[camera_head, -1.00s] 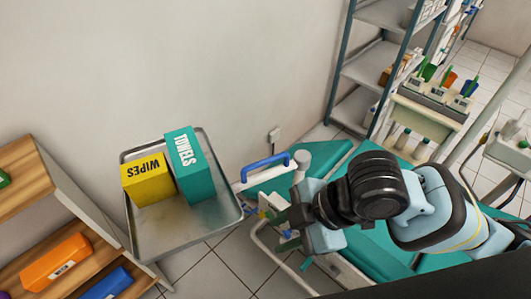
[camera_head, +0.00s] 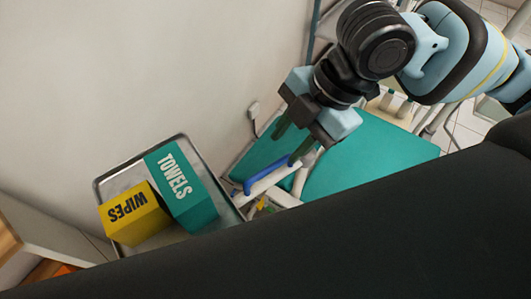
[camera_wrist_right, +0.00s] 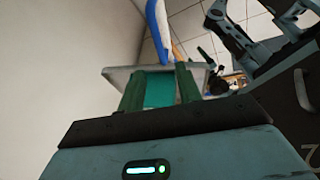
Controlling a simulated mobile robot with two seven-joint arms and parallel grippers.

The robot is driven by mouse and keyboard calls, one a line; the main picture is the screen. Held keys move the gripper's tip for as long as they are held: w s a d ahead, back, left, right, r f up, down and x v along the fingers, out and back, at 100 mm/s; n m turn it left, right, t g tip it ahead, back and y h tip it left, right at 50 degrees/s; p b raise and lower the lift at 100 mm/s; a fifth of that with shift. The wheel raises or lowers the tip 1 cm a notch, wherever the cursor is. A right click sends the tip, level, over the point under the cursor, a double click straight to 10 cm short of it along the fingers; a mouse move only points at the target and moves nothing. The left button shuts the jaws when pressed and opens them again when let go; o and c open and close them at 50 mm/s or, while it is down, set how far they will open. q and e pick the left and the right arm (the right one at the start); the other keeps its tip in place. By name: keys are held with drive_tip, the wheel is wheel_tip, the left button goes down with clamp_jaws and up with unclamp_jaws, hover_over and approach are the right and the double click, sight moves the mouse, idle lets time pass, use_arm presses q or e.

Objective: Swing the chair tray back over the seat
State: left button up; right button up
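The metal chair tray (camera_head: 122,177) is at the lower left in the head view. A yellow WIPES box (camera_head: 133,213) and a teal TOWELS box (camera_head: 182,188) stand in it. A blue handle (camera_head: 262,177) on a white bar is at the tray's right side. The teal chair (camera_head: 372,155) lies right of the tray. My right gripper (camera_head: 292,138) is just above the handle in the picture, green fingers apart. In the right wrist view, the fingers (camera_wrist_right: 160,85) are apart with nothing held; the blue handle (camera_wrist_right: 157,30) shows beyond them. My left gripper is not visible.
A plain wall (camera_head: 130,70) runs behind the tray and chair. A wall socket (camera_head: 253,111) sits beside the chair. My dark body covers the lower right of the head view.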

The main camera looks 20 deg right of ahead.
sight(266, 171)
drive_tip(key=shift+b+x, duration=0.5)
drive_tip(key=shift+x, duration=3.4)
drive_tip(key=shift+c, duration=0.2)
clamp_jaws()
